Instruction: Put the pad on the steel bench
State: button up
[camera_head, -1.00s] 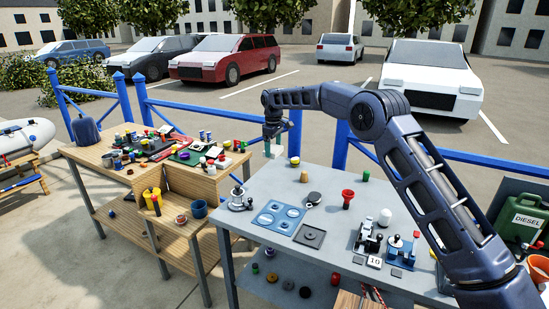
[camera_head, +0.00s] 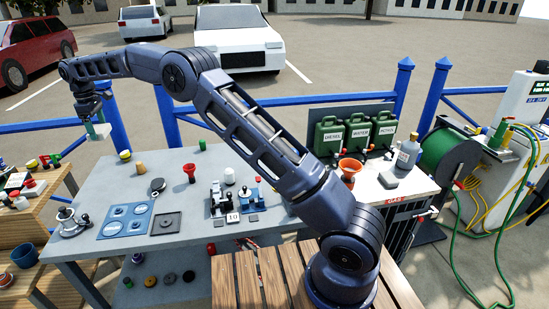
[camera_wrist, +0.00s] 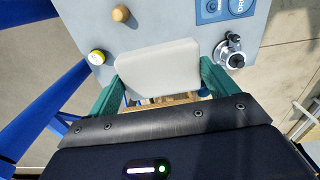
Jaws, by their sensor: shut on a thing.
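The pad (camera_wrist: 158,68) is a pale, off-white block with rounded corners. My gripper (camera_wrist: 160,90) is shut on it, with a green finger at each side. In the head view my gripper (camera_head: 97,132) hangs near the far left corner of the steel bench, above the level of its top. The steel bench (camera_head: 181,165) is a blue-grey table in the middle. Its top also shows beyond the pad in the wrist view (camera_wrist: 160,35). The pad looks held clear of the bench; the exact height is hard to tell.
A blue railing (camera_head: 30,126) runs behind. Some bare bench top lies between these things.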

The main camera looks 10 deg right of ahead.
jog(key=w+d, duration=0.8)
jog(key=d, duration=0.4)
jog(key=w+d, duration=0.7)
jog(key=d, duration=0.5)
jog(key=w+d, duration=0.8)
jog(key=d, duration=0.4)
jog(key=w+d+r, duration=0.1)
jog(key=w+d, duration=0.2)
jog(key=d, duration=4)
jog(key=s+d, duration=0.3)
jog(key=d, duration=0.5)
jog(key=s+d, duration=0.3)
jog(key=d, duration=0.6)
send_over(404, 179)
jog(key=f, duration=0.1)
notch_tip(404, 179, down, 32)
jog(key=shift+w+r, duration=0.1)
